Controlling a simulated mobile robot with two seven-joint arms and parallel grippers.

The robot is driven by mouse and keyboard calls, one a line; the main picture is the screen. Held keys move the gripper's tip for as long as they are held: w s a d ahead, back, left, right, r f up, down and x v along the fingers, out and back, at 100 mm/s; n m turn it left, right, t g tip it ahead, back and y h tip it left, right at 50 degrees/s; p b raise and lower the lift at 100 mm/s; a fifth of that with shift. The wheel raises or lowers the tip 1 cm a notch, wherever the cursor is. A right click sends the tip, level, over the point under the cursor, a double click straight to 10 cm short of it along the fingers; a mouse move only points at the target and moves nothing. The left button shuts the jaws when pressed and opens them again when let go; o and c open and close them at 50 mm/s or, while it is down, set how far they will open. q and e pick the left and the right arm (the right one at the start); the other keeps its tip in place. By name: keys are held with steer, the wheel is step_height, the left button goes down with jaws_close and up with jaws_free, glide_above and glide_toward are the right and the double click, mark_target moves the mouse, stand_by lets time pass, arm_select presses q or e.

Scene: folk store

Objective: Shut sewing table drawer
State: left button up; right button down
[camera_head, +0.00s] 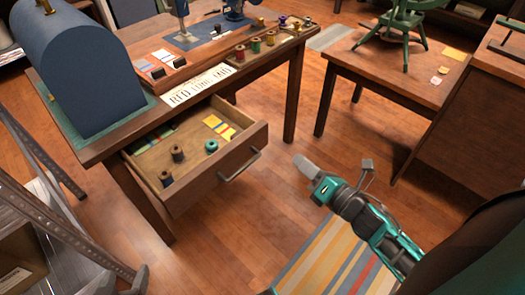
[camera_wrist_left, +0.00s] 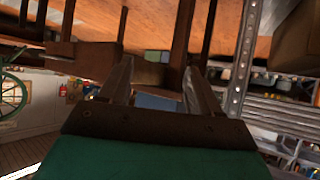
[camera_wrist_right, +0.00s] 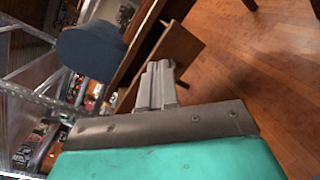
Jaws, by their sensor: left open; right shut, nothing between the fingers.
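The sewing table (camera_head: 97,147) stands at the left of the head view. Its wooden drawer (camera_head: 217,170) is pulled well out, with a grey bar handle (camera_head: 240,166) on its front. Dark spools, a teal spool (camera_head: 211,146) and yellow cards lie in it. My right gripper (camera_head: 304,165) is shut and empty, to the right of the drawer front and apart from it. Its closed fingers also show in the right wrist view (camera_wrist_right: 158,84), pointing toward the brown drawer (camera_wrist_right: 174,50). My left gripper (camera_wrist_left: 160,85) is open and empty in the left wrist view.
A blue domed case (camera_head: 85,75) and a spool rack (camera_head: 205,55) stand on the tabletop. A second table (camera_head: 385,85) with a green stand is at the right. A striped rug (camera_head: 325,262) lies in front. Metal framing (camera_head: 50,225) is at the left. Floor beside the drawer is clear.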

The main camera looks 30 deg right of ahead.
step_height(320, 180, down, 2)
steer(key=n+y+b, duration=0.2)
steer(key=n, duration=0.9)
glide_toward(256, 134)
steer(key=shift+y, duration=0.4)
steer(key=x, duration=0.6)
steer(key=shift+w+b, duration=0.4)
